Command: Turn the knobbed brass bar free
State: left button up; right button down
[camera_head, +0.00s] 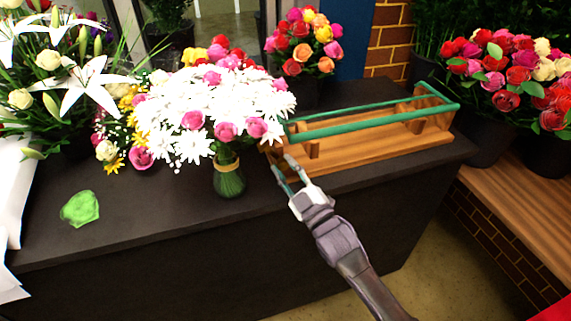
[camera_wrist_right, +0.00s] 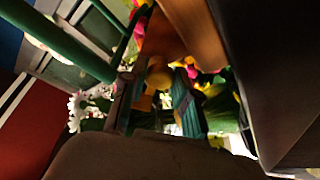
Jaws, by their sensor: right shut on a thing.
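A wooden rack (camera_head: 372,150) with green rails (camera_head: 375,121) stands on the dark counter, right of the white daisy bouquet. My right gripper (camera_head: 282,165) is at the rack's near left end. In the right wrist view its two fingers (camera_wrist_right: 157,98) stand on either side of a brass-coloured knob (camera_wrist_right: 159,74), shut on it. The knob looks like the end of the brass bar. The rest of the bar is hidden in both views. My left gripper is not in view.
A glass vase (camera_head: 229,177) with the daisy bouquet (camera_head: 205,108) stands close left of my right gripper. A green crumpled piece (camera_head: 80,208) lies on the counter (camera_head: 150,225) at left. More flowers (camera_head: 303,45) stand behind; roses (camera_head: 505,75) stand at right.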

jog(key=n, duration=0.2)
jog(key=n+g+p, duration=0.1)
jog(key=shift+d+r+n+g+y+p, duration=0.1)
jog(key=shift+r+n+g+y+p, duration=0.1)
jog(key=shift+n+g+y+p, duration=0.15)
jog(key=n+p, duration=0.1)
jog(key=n, duration=0.1)
jog(key=n+g+p, duration=0.1)
jog(key=n, duration=0.1)
jog(key=shift+r+g, duration=0.1)
jog(key=shift+g, duration=0.15)
jog(key=n+g+p, duration=0.1)
jog(key=n+p, duration=0.1)
jog(key=shift+n+p, duration=0.3)
jog(key=shift+n, duration=0.05)
jog(key=shift+n+p, duration=0.4)
jog(key=shift+n, duration=0.1)
jog(key=shift+f+g, duration=0.2)
jog(key=shift+g, duration=0.1)
jog(key=c, duration=0.9)
grip_release()
jog(key=shift+o, duration=0.2)
jog(key=v, duration=1.2)
